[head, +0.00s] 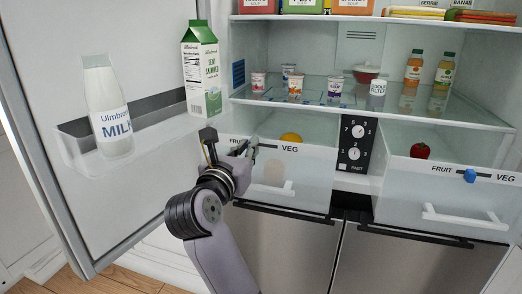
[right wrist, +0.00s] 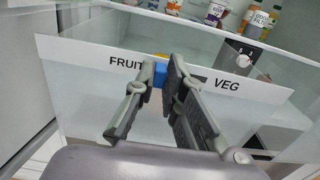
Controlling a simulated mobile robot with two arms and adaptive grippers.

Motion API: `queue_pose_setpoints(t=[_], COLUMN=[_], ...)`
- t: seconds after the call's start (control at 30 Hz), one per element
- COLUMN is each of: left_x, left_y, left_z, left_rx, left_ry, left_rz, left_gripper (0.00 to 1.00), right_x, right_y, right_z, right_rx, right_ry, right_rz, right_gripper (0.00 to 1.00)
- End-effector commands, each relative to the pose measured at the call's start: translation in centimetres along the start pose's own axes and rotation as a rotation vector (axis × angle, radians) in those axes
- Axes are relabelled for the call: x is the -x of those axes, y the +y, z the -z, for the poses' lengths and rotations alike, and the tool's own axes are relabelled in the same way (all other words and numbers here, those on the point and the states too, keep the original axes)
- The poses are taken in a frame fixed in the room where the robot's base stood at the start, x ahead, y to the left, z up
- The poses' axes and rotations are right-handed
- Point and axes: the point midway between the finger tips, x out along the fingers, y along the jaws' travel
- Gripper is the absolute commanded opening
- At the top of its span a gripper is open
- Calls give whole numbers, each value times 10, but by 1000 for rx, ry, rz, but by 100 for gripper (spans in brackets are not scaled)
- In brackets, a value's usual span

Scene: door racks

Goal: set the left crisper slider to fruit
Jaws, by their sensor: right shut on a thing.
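The left crisper drawer (head: 305,185) has a white label strip, with VEG readable beside my right gripper (head: 248,148) and FRUIT mostly covered in the head view. In the right wrist view the blue left slider (right wrist: 159,75) sits between FRUIT and VEG, closer to FRUIT. My right gripper (right wrist: 163,85) is shut on this slider, one finger on each side of it. The gripper hides the slider in the head view. My left gripper is not in view.
The open fridge door at the left holds a milk bottle (head: 108,110) and a green carton (head: 201,70). The right crisper (head: 440,195) has its own blue slider (head: 470,175). A dial panel (head: 355,143) stands between the drawers. An orange (head: 291,137) lies in the left crisper.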

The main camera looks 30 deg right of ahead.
Motion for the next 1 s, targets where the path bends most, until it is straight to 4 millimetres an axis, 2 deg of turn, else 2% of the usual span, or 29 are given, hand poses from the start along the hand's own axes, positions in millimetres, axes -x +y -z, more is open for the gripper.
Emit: queue_pose_setpoints(t=[0.3,0.33,0.63,1.0], left_x=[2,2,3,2], left_y=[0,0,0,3], left_z=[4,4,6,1], left_rx=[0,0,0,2], left_ry=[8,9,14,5], left_rz=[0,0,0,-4], left_gripper=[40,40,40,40], right_x=[0,0,0,0], right_y=[6,6,5,5], right_z=[0,0,0,-5], right_rx=[1,1,1,-2], right_ry=[-1,-1,-1,-1], right_rz=[-7,-7,-6,-4], right_gripper=[0,11,31,32])
